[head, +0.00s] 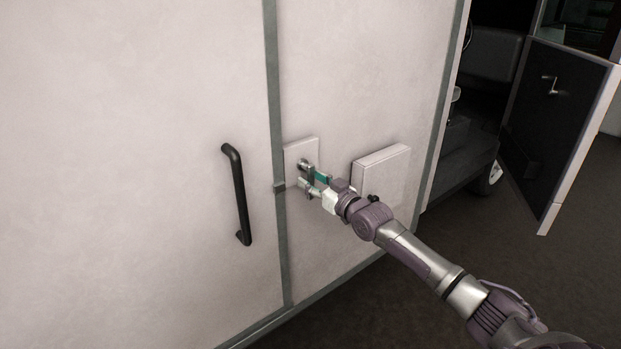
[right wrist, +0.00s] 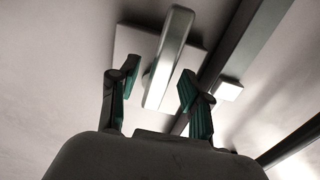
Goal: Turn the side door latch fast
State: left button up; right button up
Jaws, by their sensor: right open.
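The side door latch (head: 304,163) is a small metal lever on a pale square plate (head: 292,152), right of the dark door seam. The lever appears to point down from its pivot, though my gripper partly covers it. In the right wrist view the lever (right wrist: 169,58) stands out from its plate (right wrist: 126,47). My right gripper (head: 313,183) is open at the latch. In the right wrist view its green-padded fingers (right wrist: 158,90) are on either side of the lever's near end, with gaps visible. My left gripper is not in view.
A black handle (head: 238,195) is on the pale panel left of the seam (head: 277,120). A pale box (head: 380,171) protrudes right of the latch. A small light block (right wrist: 228,89) sits by the seam. A dark open door (head: 556,125) stands at far right.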

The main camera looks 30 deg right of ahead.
jog(key=shift+w, duration=0.65)
grip_shut()
